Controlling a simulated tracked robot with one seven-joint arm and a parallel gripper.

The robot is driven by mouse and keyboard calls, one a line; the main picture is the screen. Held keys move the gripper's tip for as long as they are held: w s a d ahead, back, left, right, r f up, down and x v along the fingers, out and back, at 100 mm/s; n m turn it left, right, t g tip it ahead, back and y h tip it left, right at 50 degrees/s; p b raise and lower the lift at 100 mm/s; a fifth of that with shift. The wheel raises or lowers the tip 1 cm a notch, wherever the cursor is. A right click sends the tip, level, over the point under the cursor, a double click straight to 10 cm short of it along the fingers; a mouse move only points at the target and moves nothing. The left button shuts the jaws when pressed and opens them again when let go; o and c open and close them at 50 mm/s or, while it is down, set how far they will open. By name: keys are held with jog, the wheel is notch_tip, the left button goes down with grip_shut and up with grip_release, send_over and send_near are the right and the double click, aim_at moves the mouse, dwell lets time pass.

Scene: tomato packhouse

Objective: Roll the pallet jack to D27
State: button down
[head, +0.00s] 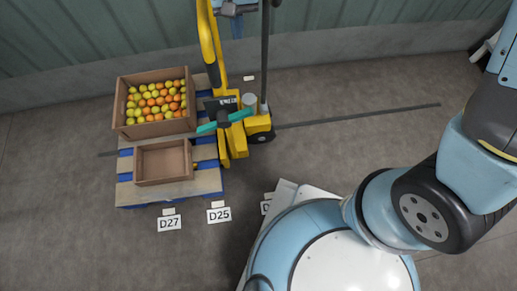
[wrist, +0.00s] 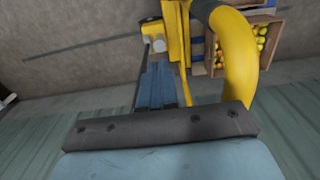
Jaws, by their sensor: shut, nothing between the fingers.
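The yellow pallet jack (head: 240,142) stands upright behind the floor signs, to the right of the D27 sign (head: 168,222) and about level with the D25 sign (head: 218,215). Its curved yellow handle also shows in the wrist view (wrist: 240,50). A wooden pallet (head: 207,181) with blue parts lies just left of the jack's body. My gripper (head: 237,32) is at the top of the head view, right beside the handle. In the wrist view its fingers (wrist: 160,70) are shut and empty, just left of the yellow handle. I cannot tell whether they touch it.
On the pallet are a crate of tomatoes (head: 117,112) and an empty wooden crate (head: 139,165). A dark strip (head: 360,117) runs along the floor past the jack. A third sign (head: 265,207) is partly hidden by my base. A corrugated wall (head: 370,30) closes the back.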

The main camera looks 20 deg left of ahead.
aim_at(206, 25)
jog(key=shift+s+a, duration=0.6)
jog(key=shift+a, duration=0.35)
jog(key=shift+s+a, duration=0.65)
jog(key=shift+a, duration=0.25)
jog(key=shift+s+a, duration=0.6)
jog(key=shift+a, duration=0.5)
jog(key=shift+s+a, duration=0.55)
jog(key=shift+a, duration=0.2)
jog(key=shift+w, duration=0.1)
jog(key=shift+w+d, duration=0.45)
jog(key=shift+d, duration=0.4)
jog(key=shift+r, duration=5)
